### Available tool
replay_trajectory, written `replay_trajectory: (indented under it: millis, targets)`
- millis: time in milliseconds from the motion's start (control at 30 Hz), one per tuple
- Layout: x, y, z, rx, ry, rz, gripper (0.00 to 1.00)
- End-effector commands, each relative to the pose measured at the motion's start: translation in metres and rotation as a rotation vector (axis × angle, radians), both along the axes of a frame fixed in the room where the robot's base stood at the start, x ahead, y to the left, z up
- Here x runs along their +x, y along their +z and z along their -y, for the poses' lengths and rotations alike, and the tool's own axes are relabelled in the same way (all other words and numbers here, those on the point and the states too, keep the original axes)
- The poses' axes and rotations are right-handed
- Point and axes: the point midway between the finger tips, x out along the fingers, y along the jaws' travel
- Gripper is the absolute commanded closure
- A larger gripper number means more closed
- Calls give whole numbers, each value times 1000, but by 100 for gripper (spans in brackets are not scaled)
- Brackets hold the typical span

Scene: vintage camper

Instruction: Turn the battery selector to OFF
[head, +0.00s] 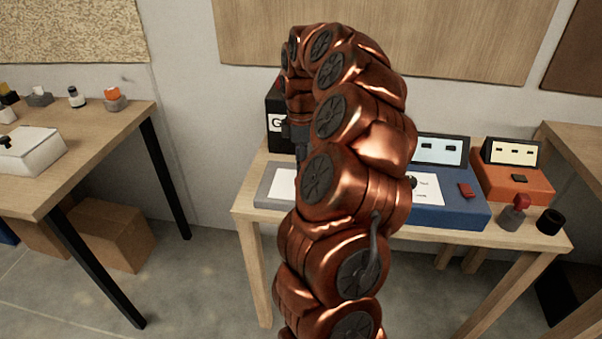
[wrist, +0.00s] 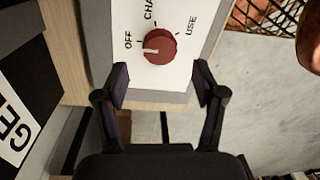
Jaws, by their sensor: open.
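The battery selector (wrist: 160,45) is a round red knob with a pale pointer mark, on a white panel (wrist: 172,77) with a grey edge. Labels OFF, a partly cut-off "CHA", and USE run around it from left to right. The pale mark points left, close to the OFF side, a little below the OFF tick. My gripper (wrist: 161,82) is open and empty, its two fingertips apart at the panel's lower edge, below the knob in the wrist view. They do not touch the knob. In the head view my arm hides the knob and most of the gripper; part of the grey-edged panel (head: 269,184) shows.
A black box with white lettering (head: 273,125) stands behind the panel. A blue unit (head: 465,212), an orange unit (head: 513,183), a red-topped piece (head: 515,212) and a black cup (head: 549,221) are on the right of the table. Another table (head: 85,150) stands left across a floor gap.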

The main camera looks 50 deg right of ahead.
Motion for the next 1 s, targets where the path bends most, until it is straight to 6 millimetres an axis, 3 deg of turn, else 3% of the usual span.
replay_trajectory:
  millis: [100,400,600,1000]
  targets:
    - [2,22,2,-3,-3,6,31]
    - [3,60,3,-1,-1,1,31]
    - [4,70,3,-1,1,2,31]
    - [4,72,3,0,1,1,31]
